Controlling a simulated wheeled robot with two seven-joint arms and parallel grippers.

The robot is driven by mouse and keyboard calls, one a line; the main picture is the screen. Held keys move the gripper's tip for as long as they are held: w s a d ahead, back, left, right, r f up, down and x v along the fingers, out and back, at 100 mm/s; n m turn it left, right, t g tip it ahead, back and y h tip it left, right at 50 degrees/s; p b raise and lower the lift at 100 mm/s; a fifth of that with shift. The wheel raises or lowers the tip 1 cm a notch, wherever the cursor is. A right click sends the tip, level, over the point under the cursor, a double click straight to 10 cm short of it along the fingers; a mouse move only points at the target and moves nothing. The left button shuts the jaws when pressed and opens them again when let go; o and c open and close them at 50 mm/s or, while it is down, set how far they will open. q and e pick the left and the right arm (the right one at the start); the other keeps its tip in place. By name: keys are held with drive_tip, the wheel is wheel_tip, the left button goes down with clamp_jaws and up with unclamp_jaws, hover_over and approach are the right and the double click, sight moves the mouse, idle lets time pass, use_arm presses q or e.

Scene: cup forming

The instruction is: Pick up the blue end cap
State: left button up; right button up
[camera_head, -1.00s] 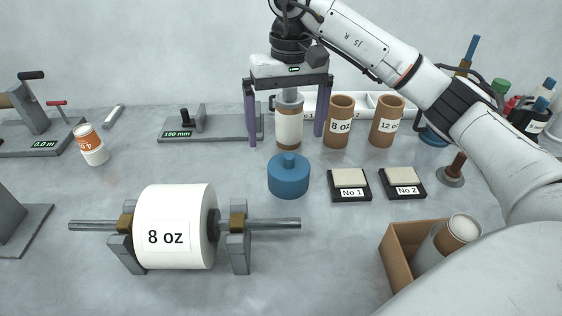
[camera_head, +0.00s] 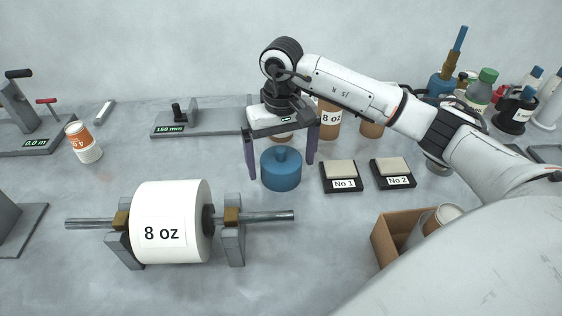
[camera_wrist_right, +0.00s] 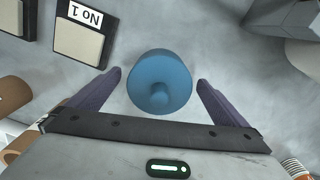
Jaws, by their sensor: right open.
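The blue end cap (camera_head: 281,171) is a short, wide blue cylinder with a knob on top, standing upright on the grey table. It also shows in the right wrist view (camera_wrist_right: 158,83), between and just ahead of the fingers. My right gripper (camera_head: 282,172) is open, with its two purple fingers on either side of the cap. In the wrist view a gap shows between the cap and each finger of the right gripper (camera_wrist_right: 160,80). I cannot tell the fingertips' exact height above the table. My left gripper is not in view.
An 8 oz paper roll (camera_head: 170,222) on a steel rod stands front left of the cap. Pads No 1 (camera_head: 341,172) and No 2 (camera_head: 392,170) lie to its right. Brown cups (camera_head: 329,121) stand behind. A cardboard box (camera_head: 388,232) sits front right.

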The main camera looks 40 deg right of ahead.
drive_tip(key=c, duration=1.1)
drive_tip(key=shift+r, duration=0.1)
wheel_tip(320, 180, up, 10)
drive_tip(key=shift+f+b, duration=0.1)
drive_tip(key=shift+b, duration=0.35)
